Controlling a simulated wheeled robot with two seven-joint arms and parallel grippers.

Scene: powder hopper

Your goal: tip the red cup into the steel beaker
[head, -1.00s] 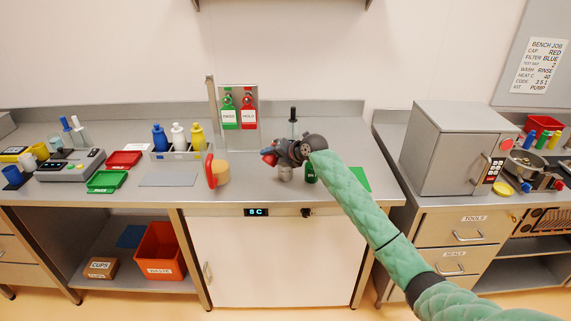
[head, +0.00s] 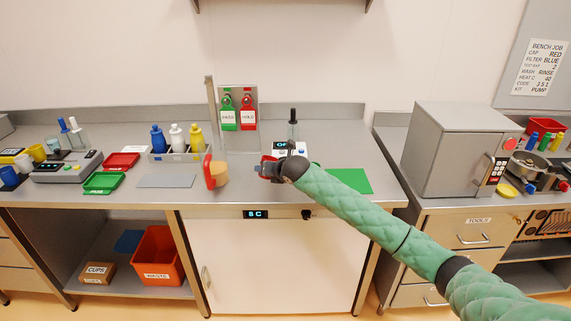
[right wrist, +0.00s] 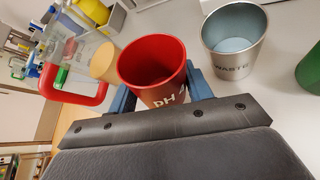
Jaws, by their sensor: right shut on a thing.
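The red cup (right wrist: 152,68) is between the blue fingers of my right gripper (right wrist: 160,90), which is shut on it. In the right wrist view I look into its open mouth, and part of a white "PH" label shows on its near side. I cannot tell what is inside. The steel beaker (right wrist: 235,42), marked "WASTE", stands just to the right of the cup, apart from it, with a bluish-grey bottom. In the head view my right gripper (head: 267,170) is over the middle bench, with a little red of the cup showing; the beaker is hidden there. My left gripper is out of view.
A red-faced piece with a tan cylinder (head: 220,174) stands close left of my right gripper. A dark-topped bottle (head: 293,125) and a small display unit (head: 283,149) are behind. A green mat (head: 350,180) lies to the right. A green thing (right wrist: 310,70) shows beyond the beaker.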

